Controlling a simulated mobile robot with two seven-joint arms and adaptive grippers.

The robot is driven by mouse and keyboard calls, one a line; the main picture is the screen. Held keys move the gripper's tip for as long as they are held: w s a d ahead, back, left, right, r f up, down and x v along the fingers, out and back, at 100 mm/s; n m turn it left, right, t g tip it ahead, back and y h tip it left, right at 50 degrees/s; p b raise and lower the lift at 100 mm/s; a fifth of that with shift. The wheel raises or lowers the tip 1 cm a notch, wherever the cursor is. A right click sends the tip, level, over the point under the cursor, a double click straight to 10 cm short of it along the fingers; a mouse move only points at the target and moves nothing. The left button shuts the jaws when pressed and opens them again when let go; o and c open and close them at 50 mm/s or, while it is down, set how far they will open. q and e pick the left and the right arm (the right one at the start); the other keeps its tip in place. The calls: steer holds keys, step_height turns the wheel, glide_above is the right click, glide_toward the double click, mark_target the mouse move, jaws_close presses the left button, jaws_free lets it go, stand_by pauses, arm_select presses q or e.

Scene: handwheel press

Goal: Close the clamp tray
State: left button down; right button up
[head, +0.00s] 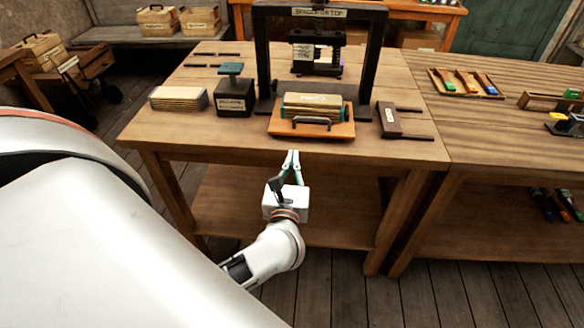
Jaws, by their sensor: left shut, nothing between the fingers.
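The clamp tray (340,131) is an orange-brown wooden board with a dark bar handle (312,121) along its front. It sticks out toward me from under the black press frame (372,60), near the table's front edge. A bundle of boards with a pale label (312,102) lies on it. My left gripper (292,153) is shut and empty. It points at the table's front edge, just below and in front of the tray handle in the picture, and looks apart from it. My right gripper is not in view.
On the wooden table (160,130), a stack of thin boards (179,98) and a black block with a teal top (234,95) stand left of the tray. A dark labelled block with rods (390,120) lies to its right. A second table (490,130) adjoins on the right.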

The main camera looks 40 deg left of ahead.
arm_select(q)
glide_toward(298, 122)
steer(key=shift+w+a+f, duration=0.25)
steer(key=shift+w+a, duration=0.1)
steer(key=shift+w, duration=0.15)
steer(key=shift+w+a+p, duration=0.25)
steer(key=shift+w+p, duration=0.05)
steer(key=shift+w, duration=0.15)
steer(key=b+x, duration=0.1)
steer(key=x, duration=0.7)
steer(key=shift+w+a+f, duration=0.1)
steer(key=shift+w+f, duration=0.05)
steer(key=shift+w+a, duration=0.15)
steer(key=shift+w, duration=0.1)
